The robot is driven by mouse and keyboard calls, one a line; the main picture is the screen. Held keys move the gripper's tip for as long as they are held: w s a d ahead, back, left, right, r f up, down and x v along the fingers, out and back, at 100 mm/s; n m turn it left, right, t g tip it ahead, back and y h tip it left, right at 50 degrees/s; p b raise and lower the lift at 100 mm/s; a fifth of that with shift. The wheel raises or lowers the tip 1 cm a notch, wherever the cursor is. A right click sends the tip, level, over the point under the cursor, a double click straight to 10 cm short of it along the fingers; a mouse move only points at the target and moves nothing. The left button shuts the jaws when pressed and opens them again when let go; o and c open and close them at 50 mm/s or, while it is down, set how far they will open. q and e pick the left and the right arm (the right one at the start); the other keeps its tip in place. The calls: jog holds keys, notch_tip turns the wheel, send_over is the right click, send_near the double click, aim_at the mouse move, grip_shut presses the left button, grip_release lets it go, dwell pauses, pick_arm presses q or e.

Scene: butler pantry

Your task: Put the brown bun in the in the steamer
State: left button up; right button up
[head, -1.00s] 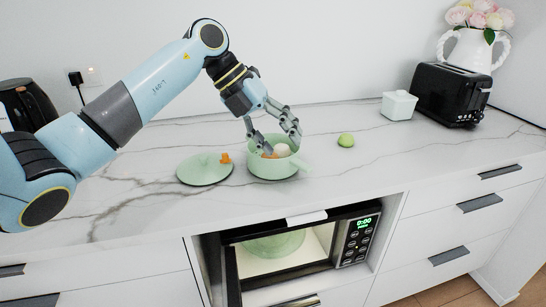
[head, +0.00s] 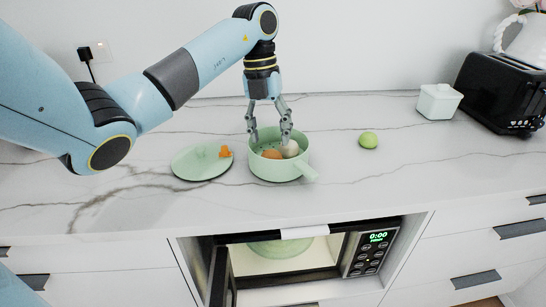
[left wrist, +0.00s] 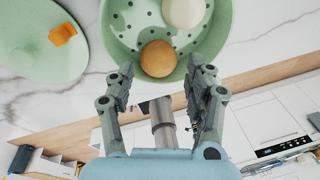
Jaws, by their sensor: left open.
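The green steamer (head: 283,172) with a side handle stands on the counter; its holed inside shows in the left wrist view (left wrist: 222,32). The brown bun (head: 272,154) lies in the steamer, and in the left wrist view the bun (left wrist: 158,58) sits near the rim closest to my gripper. A white bun (head: 290,149) lies beside it, also seen in the left wrist view (left wrist: 184,10). My left gripper (head: 268,139) is open and points down over the steamer. In the left wrist view its fingers (left wrist: 160,72) are on either side of the brown bun, with nothing held. My right gripper is not in view.
A green round item (head: 369,140), a white lidded box (head: 438,101) and a black toaster (head: 500,92) stand to the right. An open microwave (head: 330,262) is below.

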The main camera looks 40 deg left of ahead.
aim_at(271, 151)
pick_arm(q)
jog(key=f, duration=0.2)
jog(key=f+p, duration=0.1)
jog(key=shift+s+d+f, duration=0.3)
jog(key=shift+d+f, duration=0.2)
jog(key=shift+f, duration=0.45)
jog(key=shift+c, duration=1)
jog(key=c, duration=0.5)
jog(key=shift+c, duration=0.9)
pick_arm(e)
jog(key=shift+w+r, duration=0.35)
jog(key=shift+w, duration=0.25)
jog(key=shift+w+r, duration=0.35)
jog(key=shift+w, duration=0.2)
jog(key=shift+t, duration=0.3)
